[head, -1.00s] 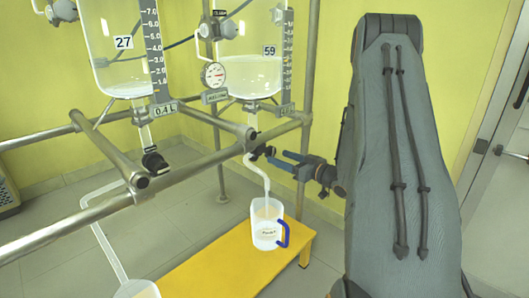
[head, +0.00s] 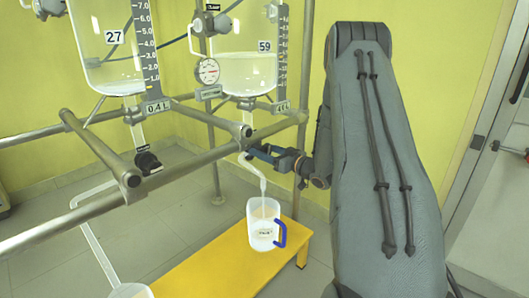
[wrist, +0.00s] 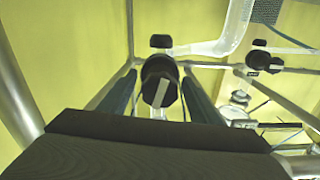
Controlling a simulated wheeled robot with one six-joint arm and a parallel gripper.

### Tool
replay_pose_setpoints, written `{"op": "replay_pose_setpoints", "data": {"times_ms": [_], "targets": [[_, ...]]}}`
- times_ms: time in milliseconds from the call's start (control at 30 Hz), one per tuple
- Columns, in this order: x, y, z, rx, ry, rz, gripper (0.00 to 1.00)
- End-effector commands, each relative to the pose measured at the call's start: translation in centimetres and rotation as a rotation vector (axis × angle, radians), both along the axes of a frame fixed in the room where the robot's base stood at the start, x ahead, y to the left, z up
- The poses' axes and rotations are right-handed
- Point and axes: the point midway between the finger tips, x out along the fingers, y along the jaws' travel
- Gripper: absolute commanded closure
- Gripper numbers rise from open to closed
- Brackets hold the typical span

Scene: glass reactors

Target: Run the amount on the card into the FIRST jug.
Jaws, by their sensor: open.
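A clear jug with a blue handle (head: 263,228) stands upright on the yellow bench, under the bent outlet tube (head: 254,170) of the glass reactor marked 59 (head: 247,70). A thin pale streak runs from the tube's end into the jug, apparently liquid. My gripper (head: 258,152) is at this reactor's outlet valve. In the wrist view, its blue fingers (wrist: 160,100) are open on either side of the valve's black handle (wrist: 160,72); contact cannot be told. A plate below reactor 59 (head: 281,107) is too small to read surely. A second vessel (head: 130,291) is cut off at the bottom edge.
Metal frame rails (head: 190,165) cross before the reactors. The yellow bench (head: 205,265) is bare left of the jug.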

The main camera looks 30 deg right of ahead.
Motion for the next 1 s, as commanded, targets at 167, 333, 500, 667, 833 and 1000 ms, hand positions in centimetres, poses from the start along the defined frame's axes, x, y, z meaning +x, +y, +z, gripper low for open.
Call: {"op": "replay_pose_setpoints", "data": {"times_ms": [167,333,500,667,833,1000], "targets": [[-0.02,0.00,0.00,0.000,0.000,0.000,0.60],[-0.02,0.00,0.00,0.000,0.000,0.000,0.84],[-0.05,0.01,0.02,0.009,0.004,0.000,0.84],[-0.10,0.05,0.13,0.051,0.020,0.000,0.84],[-0.13,0.06,0.28,0.145,0.055,0.001,0.84],[-0.16,0.11,0.35,0.280,0.104,0.000,0.84]]}}
